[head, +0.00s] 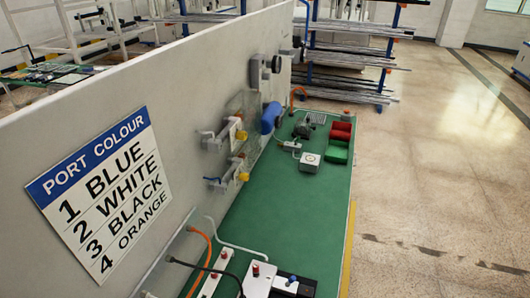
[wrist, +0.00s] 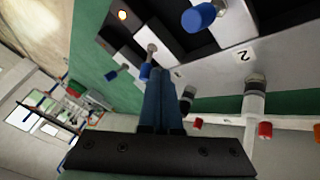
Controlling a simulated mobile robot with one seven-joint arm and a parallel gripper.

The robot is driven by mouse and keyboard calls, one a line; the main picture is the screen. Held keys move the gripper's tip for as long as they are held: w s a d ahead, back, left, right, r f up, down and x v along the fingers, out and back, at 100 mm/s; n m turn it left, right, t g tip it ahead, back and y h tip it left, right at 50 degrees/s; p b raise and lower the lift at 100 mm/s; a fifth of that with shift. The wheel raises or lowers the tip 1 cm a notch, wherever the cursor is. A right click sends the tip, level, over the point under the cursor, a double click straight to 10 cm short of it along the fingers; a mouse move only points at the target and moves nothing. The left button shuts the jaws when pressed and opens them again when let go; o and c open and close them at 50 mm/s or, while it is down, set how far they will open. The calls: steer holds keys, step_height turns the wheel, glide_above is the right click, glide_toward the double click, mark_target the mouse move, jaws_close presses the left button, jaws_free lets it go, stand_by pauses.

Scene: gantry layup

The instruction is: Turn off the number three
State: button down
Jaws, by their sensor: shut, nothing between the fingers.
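A sign on the wall (head: 100,185) reads "PORT COLOUR: 1 BLUE, 2 WHITE, 3 BLACK, 4 ORANGE". In the wrist view, my gripper (wrist: 160,72) is shut and empty, its dark blue fingers close together. Its tips are close to a small blue-tipped lever (wrist: 146,71) on a black and white panel (wrist: 125,40); I cannot tell whether they touch. Another blue tip (wrist: 111,76) is to the left, and a larger blue cap (wrist: 198,18) is above. A label "2" (wrist: 243,55) shows upside down. No label "3" is readable on a device.
A white fitting (wrist: 255,105) with a red cap (wrist: 265,129) is right of my fingers. The green bench (head: 270,225) runs along the wall. Orange (head: 207,245) and black (head: 215,270) cables hang at its near end. Open floor lies right.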

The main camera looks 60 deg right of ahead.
steer(key=shift+s+d+r+t, duration=0.1)
steer(key=shift+s+t, duration=0.2)
steer(key=shift+t, duration=0.1)
steer(key=shift+s+d+r+m+t+y+p, duration=0.1)
steer(key=shift+s+m+t+y+p, duration=0.1)
steer(key=shift+s+m+t, duration=0.25)
steer(key=shift+s+d+r+m+t+y+p, duration=0.15)
steer(key=shift+s+t+p, duration=0.1)
steer(key=shift+t, duration=0.4)
steer(key=shift+s+f, duration=0.1)
steer(key=shift+s, duration=0.2)
steer(key=shift+w+f, duration=0.1)
steer(key=shift+w, duration=0.05)
steer(key=shift+w+a+f+b, duration=0.2)
steer(key=shift+w+f+b, duration=0.15)
steer(key=shift+w, duration=0.3)
steer(key=shift+r, duration=0.15)
